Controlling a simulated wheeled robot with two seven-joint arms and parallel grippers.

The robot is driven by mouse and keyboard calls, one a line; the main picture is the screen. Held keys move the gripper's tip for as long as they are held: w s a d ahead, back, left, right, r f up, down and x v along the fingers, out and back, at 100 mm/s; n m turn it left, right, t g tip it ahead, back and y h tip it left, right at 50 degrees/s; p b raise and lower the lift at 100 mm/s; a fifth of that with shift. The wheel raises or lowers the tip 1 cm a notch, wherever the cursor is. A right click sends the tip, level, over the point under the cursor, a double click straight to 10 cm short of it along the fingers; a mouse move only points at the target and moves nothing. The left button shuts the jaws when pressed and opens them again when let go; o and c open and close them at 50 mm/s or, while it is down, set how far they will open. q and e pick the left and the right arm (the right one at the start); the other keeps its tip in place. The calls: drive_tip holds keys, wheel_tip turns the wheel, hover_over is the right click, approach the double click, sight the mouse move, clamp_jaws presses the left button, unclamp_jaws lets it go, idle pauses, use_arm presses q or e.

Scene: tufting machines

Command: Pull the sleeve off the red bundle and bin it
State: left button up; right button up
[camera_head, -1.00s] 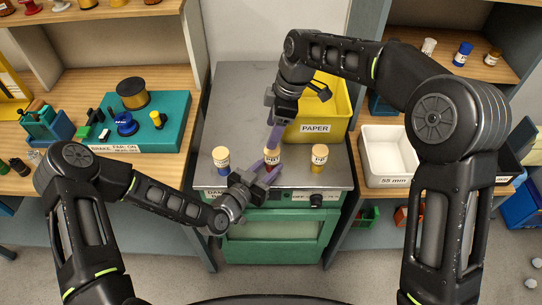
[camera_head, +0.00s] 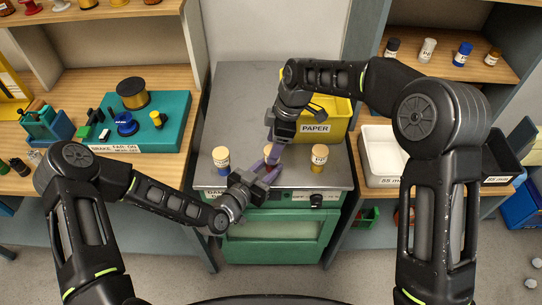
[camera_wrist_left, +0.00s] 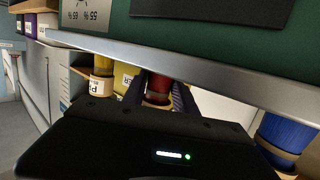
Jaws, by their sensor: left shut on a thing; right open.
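The red bundle (camera_wrist_left: 158,85) shows in the left wrist view, between the fingers of my left gripper (camera_head: 266,169), which is shut on it. A strip of its tan paper sleeve (camera_wrist_left: 155,102) shows beside the red part. In the head view my grippers hide most of this bundle and its sleeve. My right gripper (camera_head: 272,150) is open, with its fingers reaching down at the sleeved top. I cannot tell whether they touch the sleeve. The yellow bin (camera_head: 343,108) labelled PAPER stands behind, partly covered by my right arm.
A blue bundle (camera_head: 222,160) stands left and a yellow bundle (camera_head: 319,158) right on the grey bench top (camera_head: 240,100), both sleeved. A white tray (camera_head: 378,143) stands right. A teal board (camera_head: 170,132) with spools lies left.

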drive_tip(key=shift+d+x, duration=0.15)
drive_tip(key=shift+x, duration=0.45)
drive_tip(key=shift+d+x, duration=0.15)
drive_tip(key=shift+x, duration=0.4)
drive_tip(key=shift+f, duration=0.1)
drive_tip(key=c, duration=1.1)
drive_tip(key=shift+o, duration=0.2)
